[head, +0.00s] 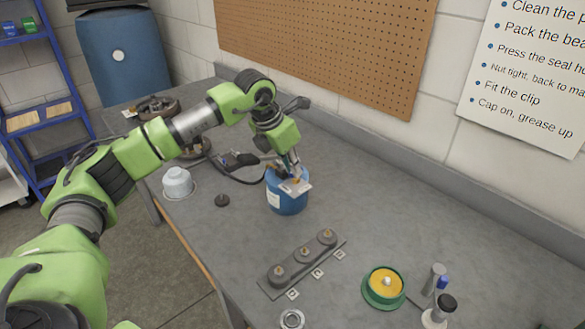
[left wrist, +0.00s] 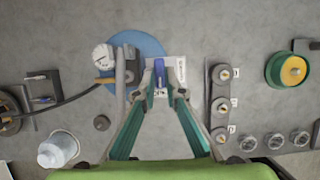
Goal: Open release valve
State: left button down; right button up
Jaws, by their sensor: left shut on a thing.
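A blue round canister (head: 287,202) stands upright on the grey bench; its round top (left wrist: 150,46) shows in the left wrist view. A white dial gauge (left wrist: 103,57) sits at its edge. A small blue valve handle (left wrist: 159,70) lies over a pale square plate (left wrist: 179,66) at the canister's right side. My left gripper (head: 291,178) reaches down over the canister. In the left wrist view its fingertips (left wrist: 161,90) close around the lower end of the blue handle. Whether the valve is turned cannot be told. My right gripper is not in view.
A dark hose (left wrist: 68,103) runs left from the canister. Around it stand a white cup-like part (head: 178,183), a dark knob (head: 222,200), a grey bar with round hubs (head: 302,258) and a green tin (head: 384,288). The bench behind the canister is clear.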

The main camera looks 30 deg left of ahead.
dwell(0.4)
pick_arm(q)
jog(key=c, duration=2.1)
grip_release()
jog(key=v, duration=1.2)
jog(key=shift+a, duration=0.1)
